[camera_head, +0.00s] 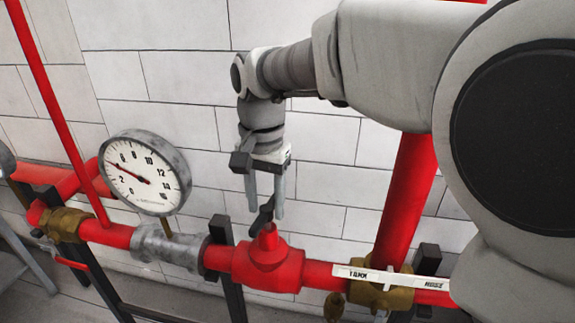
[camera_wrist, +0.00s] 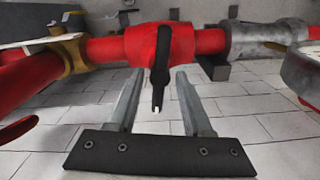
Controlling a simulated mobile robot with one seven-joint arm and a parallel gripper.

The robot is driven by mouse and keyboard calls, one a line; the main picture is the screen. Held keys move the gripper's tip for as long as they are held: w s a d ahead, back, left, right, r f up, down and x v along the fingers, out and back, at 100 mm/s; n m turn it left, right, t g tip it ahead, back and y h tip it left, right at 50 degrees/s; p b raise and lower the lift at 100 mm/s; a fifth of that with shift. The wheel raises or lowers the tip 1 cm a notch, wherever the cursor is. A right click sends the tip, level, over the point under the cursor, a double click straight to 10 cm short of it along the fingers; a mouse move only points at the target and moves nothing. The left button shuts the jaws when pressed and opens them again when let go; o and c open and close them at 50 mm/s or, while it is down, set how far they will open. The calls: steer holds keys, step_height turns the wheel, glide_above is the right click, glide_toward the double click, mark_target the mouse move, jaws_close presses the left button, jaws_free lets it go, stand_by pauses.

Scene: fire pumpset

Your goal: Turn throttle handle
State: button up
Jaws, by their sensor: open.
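The throttle handle (camera_head: 262,217) is a small black lever on top of the red valve body (camera_head: 268,264) in the head view. In the wrist view the handle (camera_wrist: 159,72) stands out from the red body (camera_wrist: 180,42), its narrow end toward the gripper's palm. My gripper (camera_head: 265,212) points down above the valve and is open. In the wrist view my gripper (camera_wrist: 159,76) has one finger on each side of the handle, with visible gaps. The handle appears between the fingertips; I cannot tell how deep it sits.
A round pressure gauge (camera_head: 145,172) stands left of the valve. Brass fittings (camera_head: 64,224) sit along the red pipe, and a white-labelled lever (camera_head: 385,278) lies to the right. A red upright pipe (camera_head: 406,200) rises behind. The white block wall (camera_head: 180,75) is behind everything.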

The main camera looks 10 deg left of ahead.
jaws_close()
steer(key=shift+n, duration=0.3)
stand_by(0.3)
steer(key=n+p, duration=0.1)
steer(key=n, duration=0.1)
steer(key=shift+r+n+p, duration=0.1)
steer(key=shift+n+p, duration=0.2)
steer(key=shift+n, duration=0.1)
steer(key=shift+n+p, duration=0.55)
steer(key=shift+n, duration=1.25)
jaws_free()
